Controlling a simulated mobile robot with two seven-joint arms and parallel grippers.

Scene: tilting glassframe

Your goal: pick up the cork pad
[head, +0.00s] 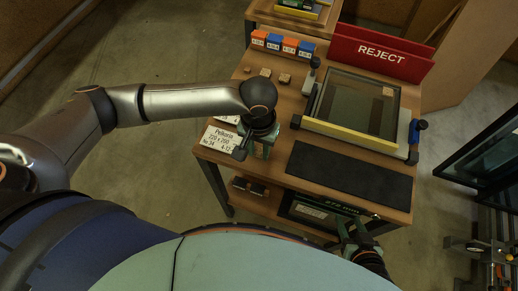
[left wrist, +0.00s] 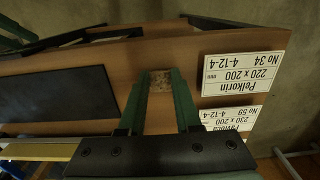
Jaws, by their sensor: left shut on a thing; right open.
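A cork pad (left wrist: 160,81), small, speckled and brown, shows between the fingertips of my left gripper (left wrist: 158,86) in the left wrist view. The gripper is shut on it, low over the wooden table top. In the head view my left gripper (head: 262,149) is at the table's left front part, and the pad in it is hidden there. More small cork pads (head: 284,78) lie further back on the table. My right gripper (head: 356,226) is open and empty at the table's front edge, by the lower shelf.
A glass frame with a yellow front bar (head: 350,138) stands on the right, behind a black mat (head: 350,176). A printed card (head: 219,140) lies left of my left gripper. Blue and orange blocks (head: 283,44) and a red REJECT bin (head: 380,55) stand at the back.

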